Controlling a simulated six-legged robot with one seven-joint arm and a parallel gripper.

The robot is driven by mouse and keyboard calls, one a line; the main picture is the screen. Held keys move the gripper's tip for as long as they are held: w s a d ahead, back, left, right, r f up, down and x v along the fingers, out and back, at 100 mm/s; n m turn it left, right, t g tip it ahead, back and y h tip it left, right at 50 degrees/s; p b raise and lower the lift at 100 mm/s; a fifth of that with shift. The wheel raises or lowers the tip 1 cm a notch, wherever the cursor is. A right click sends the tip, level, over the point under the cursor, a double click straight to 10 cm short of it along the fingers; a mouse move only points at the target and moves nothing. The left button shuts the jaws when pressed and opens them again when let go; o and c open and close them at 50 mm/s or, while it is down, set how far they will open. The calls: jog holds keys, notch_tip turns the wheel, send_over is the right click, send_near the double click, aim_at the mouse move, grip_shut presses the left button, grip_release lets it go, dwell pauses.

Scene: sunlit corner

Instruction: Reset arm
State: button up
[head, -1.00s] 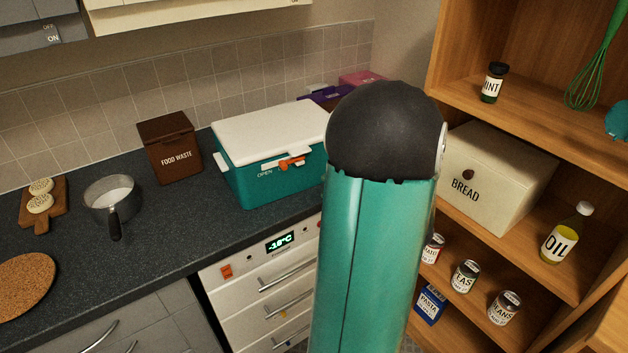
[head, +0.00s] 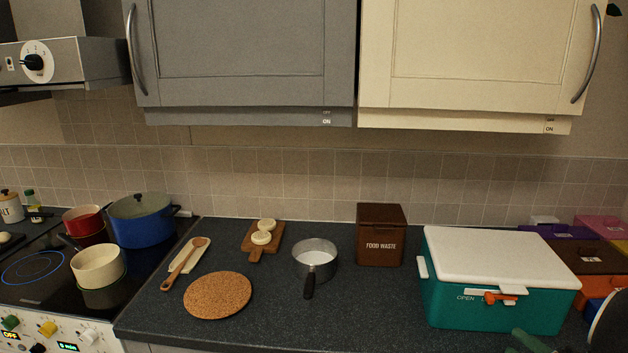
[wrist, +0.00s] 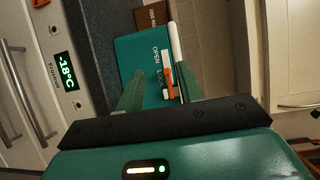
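My gripper (wrist: 157,92) shows in the wrist view with its two green fingers apart and nothing between them. Behind the fingers is the teal cool box (wrist: 135,52) with its white lid, orange latch and OPEN and LOCK lettering. In the head view the cool box (head: 455,304) stands on the counter at the right with its lid down. Green and dark parts of my arm show at the bottom right corner of the head view, in front of the box. Most of my arm is outside that view.
The dark counter (head: 285,328) holds a brown food waste bin (head: 381,240), a saucepan (head: 315,258), a cork mat (head: 217,295) and a board with round pieces (head: 256,250). Coloured boxes (head: 590,258) stand at the far right. Cupboards (head: 460,60) hang above. The front middle counter is clear.

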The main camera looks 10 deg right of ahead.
jog(key=w+a+r+n+g+y, duration=0.1)
jog(key=a+n+g+y, duration=0.35)
jog(key=a, duration=0.75)
jog(key=w+a+r+n+g+y, duration=0.1)
jog(key=a+n+g, duration=0.5)
jog(key=a, duration=0.7)
jog(key=s+a+r+n+g+h, duration=0.1)
jog(key=s+a+r+n+h, duration=0.3)
jog(key=h, duration=0.4)
jog(key=shift+s+a+n, duration=0.35)
jog(key=shift+a+n, duration=0.4)
jog(key=shift+a, duration=0.5)
